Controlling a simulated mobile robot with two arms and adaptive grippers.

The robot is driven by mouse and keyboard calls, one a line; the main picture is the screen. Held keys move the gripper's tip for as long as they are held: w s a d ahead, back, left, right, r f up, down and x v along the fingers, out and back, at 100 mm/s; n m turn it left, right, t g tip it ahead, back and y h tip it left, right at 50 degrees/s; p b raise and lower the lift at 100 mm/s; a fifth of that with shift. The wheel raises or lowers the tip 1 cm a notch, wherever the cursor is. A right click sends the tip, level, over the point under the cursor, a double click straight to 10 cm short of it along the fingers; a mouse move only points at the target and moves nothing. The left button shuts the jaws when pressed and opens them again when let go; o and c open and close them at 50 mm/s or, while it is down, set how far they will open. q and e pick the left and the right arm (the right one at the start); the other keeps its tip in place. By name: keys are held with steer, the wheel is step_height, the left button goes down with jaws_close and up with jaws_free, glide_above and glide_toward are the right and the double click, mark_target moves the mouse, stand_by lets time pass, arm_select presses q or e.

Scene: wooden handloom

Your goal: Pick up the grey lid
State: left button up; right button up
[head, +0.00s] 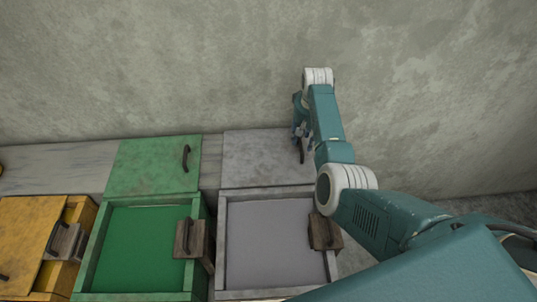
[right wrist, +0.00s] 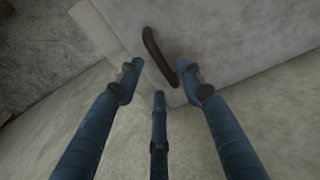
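The grey lid (head: 255,158) lies flat behind the grey box, against the wall side, in the head view. Its dark curved handle (head: 302,152) is at the lid's right side, partly hidden by my right gripper (head: 299,132). In the right wrist view the lid (right wrist: 230,35) and its handle (right wrist: 160,57) are close ahead. My right gripper (right wrist: 160,85) is open there, its blue fingers spread, with the lower end of the handle between the tips in the picture. No grip on the handle shows. My left gripper is not in view.
An open grey box (head: 222,245) stands in front of the lid. A green box (head: 95,255) and green lid (head: 150,165) are to the left, with a yellow box (head: 85,212) farther left. Wooden blocks (head: 192,240) with handles sit by the boxes. A concrete wall (head: 200,60) rises behind.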

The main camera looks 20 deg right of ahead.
steer(key=shift+w+f, duration=0.2)
steer(key=shift+f, duration=0.95)
steer(key=shift+w+f, duration=0.15)
steer(key=shift+f, duration=1)
jaws_close()
steer(key=shift+r, duration=0.1)
